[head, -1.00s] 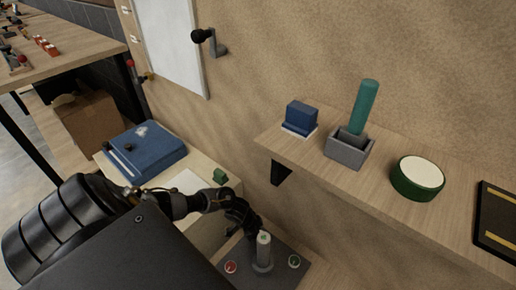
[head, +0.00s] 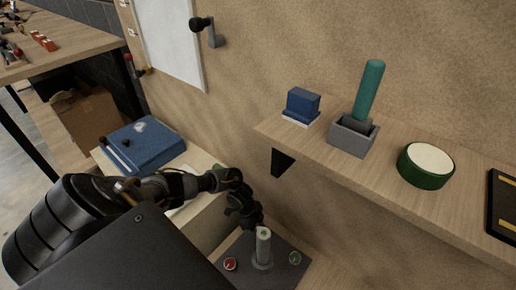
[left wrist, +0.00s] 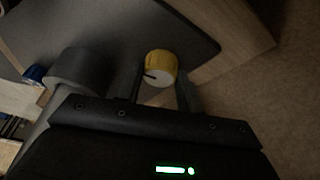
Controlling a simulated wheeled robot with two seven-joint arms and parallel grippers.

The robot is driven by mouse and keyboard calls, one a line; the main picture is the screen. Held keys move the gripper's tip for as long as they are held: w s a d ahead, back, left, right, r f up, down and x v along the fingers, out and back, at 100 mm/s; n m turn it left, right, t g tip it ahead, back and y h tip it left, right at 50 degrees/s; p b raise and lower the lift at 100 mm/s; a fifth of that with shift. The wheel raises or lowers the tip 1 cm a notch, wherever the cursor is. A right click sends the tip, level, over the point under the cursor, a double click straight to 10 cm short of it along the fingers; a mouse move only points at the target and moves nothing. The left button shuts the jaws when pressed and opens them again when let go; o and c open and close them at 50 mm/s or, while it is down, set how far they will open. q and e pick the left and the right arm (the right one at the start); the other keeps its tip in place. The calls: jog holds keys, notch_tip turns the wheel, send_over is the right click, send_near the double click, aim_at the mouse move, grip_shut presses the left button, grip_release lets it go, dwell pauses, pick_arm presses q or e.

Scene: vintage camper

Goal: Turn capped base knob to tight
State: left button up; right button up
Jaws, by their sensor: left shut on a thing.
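A yellow knob (left wrist: 161,65) with a white face and a dark pointer line sits between the fingers of my left gripper (left wrist: 160,85) in the left wrist view. The gripper is shut on it. In the head view my left gripper (head: 250,220) reaches down just behind a grey post (head: 263,248) on the dark base plate (head: 238,278); the yellow knob is hidden there. The post also shows in the left wrist view (left wrist: 80,66). Any mark for tight cannot be made out. My right gripper is not in view.
A red dial (head: 230,264) and a green dial (head: 295,258) flank the post. A shelf (head: 300,143) above right bears a blue block (head: 303,103), a grey holder (head: 350,140) with a teal rod, and a green round object (head: 425,165). A blue case (head: 143,147) lies behind my arm.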

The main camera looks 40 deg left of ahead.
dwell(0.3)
pick_arm(q)
jog(key=o, duration=1)
jog(key=shift+a+r, duration=0.15)
jog(key=shift+r, duration=0.05)
jog(key=p+v, duration=0.3)
jog(key=v, duration=0.7)
jog(key=shift+r, duration=0.15)
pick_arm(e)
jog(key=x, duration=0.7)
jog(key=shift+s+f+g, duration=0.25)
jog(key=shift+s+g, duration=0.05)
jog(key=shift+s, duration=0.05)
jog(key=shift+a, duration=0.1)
